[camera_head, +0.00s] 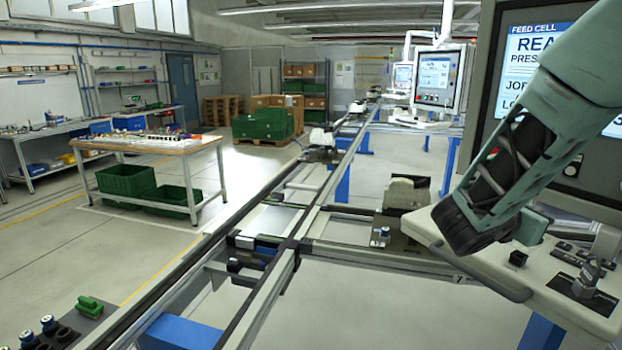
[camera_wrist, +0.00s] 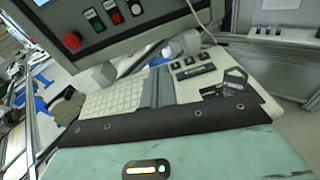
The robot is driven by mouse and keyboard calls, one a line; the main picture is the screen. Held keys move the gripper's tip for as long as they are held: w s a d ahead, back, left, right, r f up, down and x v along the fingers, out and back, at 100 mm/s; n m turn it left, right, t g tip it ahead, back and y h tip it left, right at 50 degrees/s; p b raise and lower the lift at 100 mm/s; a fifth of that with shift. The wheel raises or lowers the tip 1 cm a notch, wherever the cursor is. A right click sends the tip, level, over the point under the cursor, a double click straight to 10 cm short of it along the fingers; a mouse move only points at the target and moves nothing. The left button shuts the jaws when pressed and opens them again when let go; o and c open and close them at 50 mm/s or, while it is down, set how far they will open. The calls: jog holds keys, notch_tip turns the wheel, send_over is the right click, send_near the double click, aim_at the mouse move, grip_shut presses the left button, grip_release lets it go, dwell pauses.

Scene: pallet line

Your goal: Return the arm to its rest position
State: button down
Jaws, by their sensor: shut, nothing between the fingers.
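My arm (camera_head: 515,150) shows in the head view as a pale green link with a dark inner part. It comes in from the upper right and slants down to a rounded joint over the console desk. My gripper's fingers do not show in either view. In the wrist view, a pale green part of my own body (camera_wrist: 190,155) with a small lit bar fills the bottom.
The console screen (camera_head: 530,55) stands behind my arm, above the console desk (camera_head: 440,262). A keyboard (camera_wrist: 115,98) and red button (camera_wrist: 71,41) show in the wrist view. A conveyor rail (camera_head: 300,228) runs through the middle. Open floor (camera_head: 60,240) lies left.

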jog(key=s+a+f+m+g+y, duration=0.1)
jog(key=s+f, duration=0.1)
jog(key=s+a+f+m+g+y+b, duration=0.1)
jog(key=s+f, duration=0.1)
jog(key=s+a+f+m+g+b, duration=0.1)
jog(key=s+f, duration=0.1)
jog(key=shift+f+y, duration=0.2)
jog(key=shift+y, duration=0.2)
jog(key=s+a+f+m+g+y+b, duration=0.2)
jog(key=s+a+f+m+y, duration=0.3)
jog(key=s+a, duration=0.6)
jog(key=s+a+f+m+g+y+b, duration=0.2)
jog(key=s+a+f+m+y+b, duration=0.3)
jog(key=s+a, duration=0.6)
notch_tip(320, 180, down, 2)
jog(key=shift+a+f+m+y, duration=0.2)
jog(key=shift+a+m+y, duration=0.3)
jog(key=shift+y, duration=0.7)
jog(key=shift+w, duration=0.15)
